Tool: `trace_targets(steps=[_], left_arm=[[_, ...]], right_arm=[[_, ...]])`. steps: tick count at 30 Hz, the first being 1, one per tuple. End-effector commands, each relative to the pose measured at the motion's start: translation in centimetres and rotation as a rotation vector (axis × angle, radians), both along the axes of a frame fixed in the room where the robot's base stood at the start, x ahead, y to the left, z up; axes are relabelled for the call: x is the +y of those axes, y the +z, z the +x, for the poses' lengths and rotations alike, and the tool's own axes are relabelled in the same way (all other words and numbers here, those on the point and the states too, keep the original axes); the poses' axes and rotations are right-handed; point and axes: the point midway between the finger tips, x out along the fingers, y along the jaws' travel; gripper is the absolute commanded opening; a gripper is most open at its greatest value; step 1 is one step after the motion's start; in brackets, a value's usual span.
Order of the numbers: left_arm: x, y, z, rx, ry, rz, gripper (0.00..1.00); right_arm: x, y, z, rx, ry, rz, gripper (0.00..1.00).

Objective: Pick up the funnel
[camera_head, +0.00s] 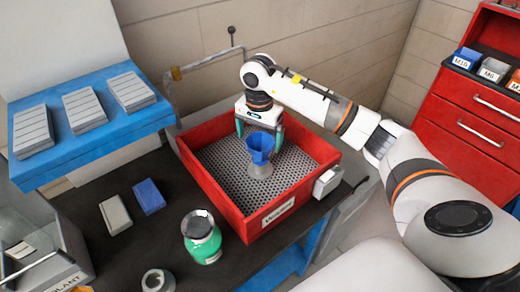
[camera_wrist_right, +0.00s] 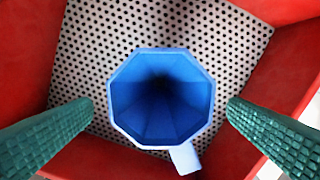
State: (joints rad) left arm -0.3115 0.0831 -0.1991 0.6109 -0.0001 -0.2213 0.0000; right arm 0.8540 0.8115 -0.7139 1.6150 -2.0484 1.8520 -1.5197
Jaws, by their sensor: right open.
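The blue funnel (camera_head: 260,147) stands mouth up on a small grey stand (camera_head: 260,170) in the red tray (camera_head: 213,192). My right gripper (camera_head: 259,140) is over the tray, pointing down, with its two green fingers apart on either side of the funnel. In the right wrist view the funnel (camera_wrist_right: 162,97) lies between the open fingers of the right gripper (camera_wrist_right: 160,112), with a visible gap on both sides. A pale tab (camera_wrist_right: 185,158) sticks out from its rim. My left gripper is not in view.
The tray has a perforated floor (camera_head: 225,165) and raised red walls. A green-filled jar (camera_head: 202,238) stands near its front left. Blue and grey blocks (camera_head: 149,196) lie on the dark bench. A blue shelf (camera_head: 90,140) is at left, a red drawer cabinet (camera_head: 470,120) at right.

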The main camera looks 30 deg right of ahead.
Motion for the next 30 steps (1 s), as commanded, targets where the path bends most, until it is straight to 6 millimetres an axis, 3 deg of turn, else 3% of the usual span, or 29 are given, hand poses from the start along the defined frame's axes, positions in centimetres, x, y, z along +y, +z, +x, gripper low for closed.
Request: trace_targets(steps=[6, 11, 17, 26, 30], left_arm=[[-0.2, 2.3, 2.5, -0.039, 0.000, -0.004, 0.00], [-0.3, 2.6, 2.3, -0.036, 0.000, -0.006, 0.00], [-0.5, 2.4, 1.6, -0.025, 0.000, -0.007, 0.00], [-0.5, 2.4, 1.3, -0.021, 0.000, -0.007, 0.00], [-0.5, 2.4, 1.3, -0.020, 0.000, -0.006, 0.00]], right_arm=[[-0.1, -3.0, 0.0, 0.005, -0.002, 0.003, 0.98], [-0.2, -4.4, 0.0, 0.002, 0.000, 0.001, 0.98], [-0.2, -4.6, 0.1, 0.000, 0.000, 0.001, 0.98], [-0.2, -4.5, 0.1, 0.000, 0.000, 0.001, 0.52], [-0.2, -4.5, 0.1, 0.000, 0.000, 0.001, 0.49]])
